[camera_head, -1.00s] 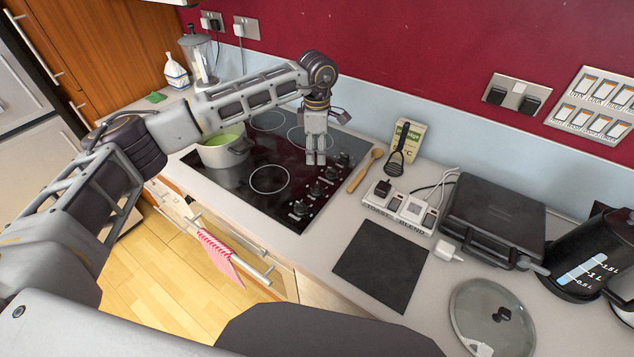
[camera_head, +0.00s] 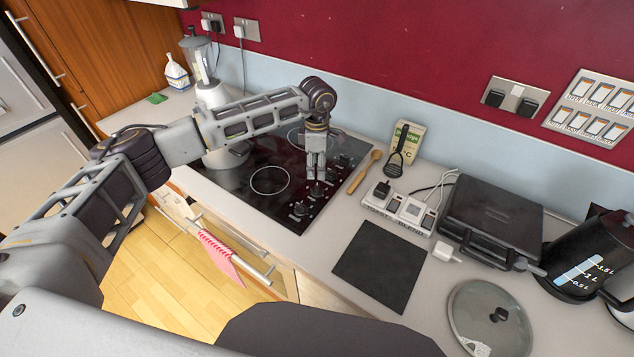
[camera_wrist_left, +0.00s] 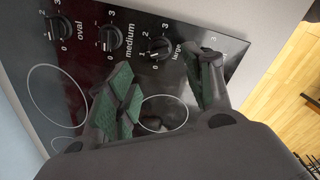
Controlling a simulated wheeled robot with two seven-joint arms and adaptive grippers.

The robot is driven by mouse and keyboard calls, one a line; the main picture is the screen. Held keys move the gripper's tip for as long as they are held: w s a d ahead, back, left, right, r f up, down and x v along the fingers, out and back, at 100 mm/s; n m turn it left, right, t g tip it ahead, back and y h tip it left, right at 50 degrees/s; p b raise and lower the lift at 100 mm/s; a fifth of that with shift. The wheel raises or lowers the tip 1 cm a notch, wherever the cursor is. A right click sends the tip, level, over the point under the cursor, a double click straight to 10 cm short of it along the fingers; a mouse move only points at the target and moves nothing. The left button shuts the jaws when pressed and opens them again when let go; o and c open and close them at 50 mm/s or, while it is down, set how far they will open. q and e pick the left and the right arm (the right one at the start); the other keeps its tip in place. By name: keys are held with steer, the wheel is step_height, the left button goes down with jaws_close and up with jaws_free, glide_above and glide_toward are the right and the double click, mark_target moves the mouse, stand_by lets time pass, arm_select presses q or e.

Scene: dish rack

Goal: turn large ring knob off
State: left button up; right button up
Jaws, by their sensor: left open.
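The black glass hob (camera_head: 235,192) has a row of dark knobs along its right edge. In the left wrist view the word "large" is printed beside a round knob (camera_wrist_left: 160,48), between it and a spot behind one finger. Knobs by "medium" (camera_wrist_left: 110,38) and "oval" (camera_wrist_left: 62,25) show further left. My left gripper (camera_head: 316,174) points down over the knob row, close to a knob (camera_head: 318,189). Its fingers are apart, also in the left wrist view (camera_wrist_left: 165,92), with nothing seen held. Contact with a knob cannot be told. My right gripper is out of view.
A pot (camera_head: 226,160) on the hob is partly covered by my left arm. A wooden spoon (camera_head: 364,170), a socket block (camera_head: 400,208) and a black grill (camera_head: 492,216) stand to the right. A dark mat (camera_head: 381,265) lies bare on the counter.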

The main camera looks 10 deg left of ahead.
mark_target(317, 186)
arm_select(q)
steer(key=shift+f+p, duration=0.9)
steer(key=shift+f, duration=3.4)
steer(key=c, duration=1)
